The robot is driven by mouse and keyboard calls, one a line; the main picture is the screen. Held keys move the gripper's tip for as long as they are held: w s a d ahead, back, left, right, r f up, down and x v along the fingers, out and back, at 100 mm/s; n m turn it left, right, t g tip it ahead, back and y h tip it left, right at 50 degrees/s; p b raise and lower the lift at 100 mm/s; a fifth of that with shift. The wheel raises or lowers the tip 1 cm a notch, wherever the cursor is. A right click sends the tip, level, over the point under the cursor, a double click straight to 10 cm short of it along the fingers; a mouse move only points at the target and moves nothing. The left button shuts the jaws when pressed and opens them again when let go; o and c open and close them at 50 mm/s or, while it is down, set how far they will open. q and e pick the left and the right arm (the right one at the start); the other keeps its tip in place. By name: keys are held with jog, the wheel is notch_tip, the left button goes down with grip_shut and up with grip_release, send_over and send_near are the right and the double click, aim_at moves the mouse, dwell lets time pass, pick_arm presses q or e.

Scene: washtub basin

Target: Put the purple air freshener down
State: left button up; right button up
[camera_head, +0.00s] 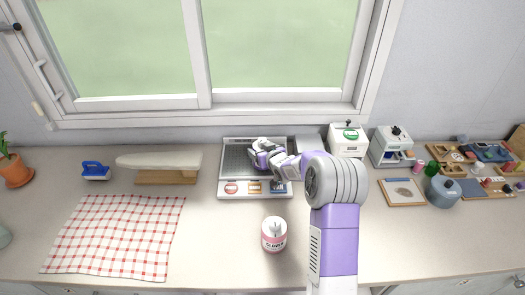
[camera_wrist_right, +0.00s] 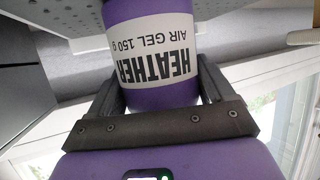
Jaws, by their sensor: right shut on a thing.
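The purple air freshener (camera_wrist_right: 158,97) is a purple can with a white label reading "HEATHER AIR GEL 150 g", upside down in the right wrist view. My right gripper (camera_wrist_right: 157,84) is shut on it, one finger on each side. In the head view my right arm reaches over a grey tray (camera_head: 233,160) below the window, and the gripper (camera_head: 262,148) is above it. I cannot tell whether the can touches the tray. The tray's front strip has several labels. A pink-and-white can (camera_head: 274,236) stands on the counter in front. My left gripper is out of view.
White boxes (camera_head: 348,141) stand right of the tray, with a grey round container (camera_head: 443,191) and wooden trays (camera_head: 402,193) further right. An ironing board (camera_head: 160,160), blue brush (camera_head: 95,170) and checked cloth (camera_head: 115,237) lie left. Counter around the pink-and-white can is clear.

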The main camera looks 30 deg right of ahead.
jog(key=o, duration=1.1)
jog(key=shift+f, duration=0.1)
jog(key=shift+r+p, duration=0.25)
jog(key=shift+p, duration=0.05)
jog(key=shift+s+r, duration=0.15)
jog(key=shift+s, duration=0.1)
jog(key=v, duration=1.1)
jog(key=shift+s, duration=0.2)
